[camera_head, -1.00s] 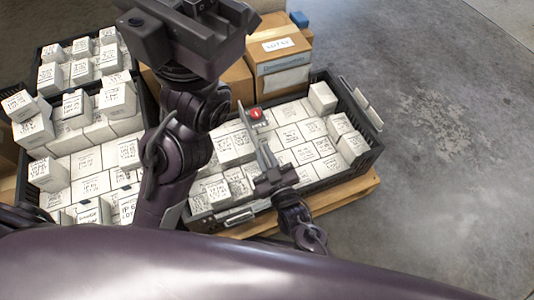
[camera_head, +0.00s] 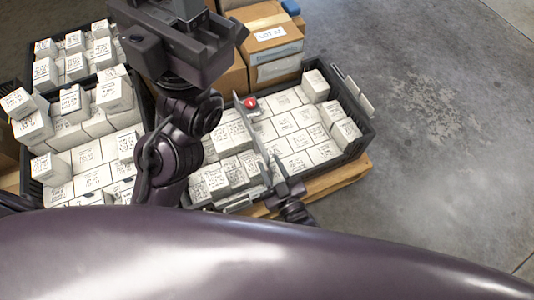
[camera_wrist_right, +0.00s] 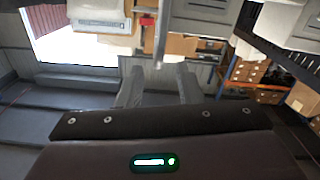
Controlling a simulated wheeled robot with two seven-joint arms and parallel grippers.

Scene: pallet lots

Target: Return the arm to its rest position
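My right gripper (camera_head: 268,158) is low over the front of the dark crate (camera_head: 362,140) of white boxes (camera_head: 300,140) in the head view. In the right wrist view its fingers (camera_wrist_right: 160,85) stand apart, and no object shows held between them. A grey upright bar (camera_wrist_right: 160,38) shows beyond the fingers. A dark arm of mine rises large at the left in the head view, its blocky end (camera_head: 185,50) cut by the top edge. I cannot make out left fingertips on it. My purple body part hides the bottom of the view.
Another dark crate of white boxes (camera_head: 88,152) is at the left. Cardboard boxes (camera_head: 268,38) stand behind the crates. A red round item (camera_head: 250,103) is at the near crate. The wooden pallet (camera_head: 330,182) edges out beneath. Bare concrete floor (camera_head: 440,130) lies at the right.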

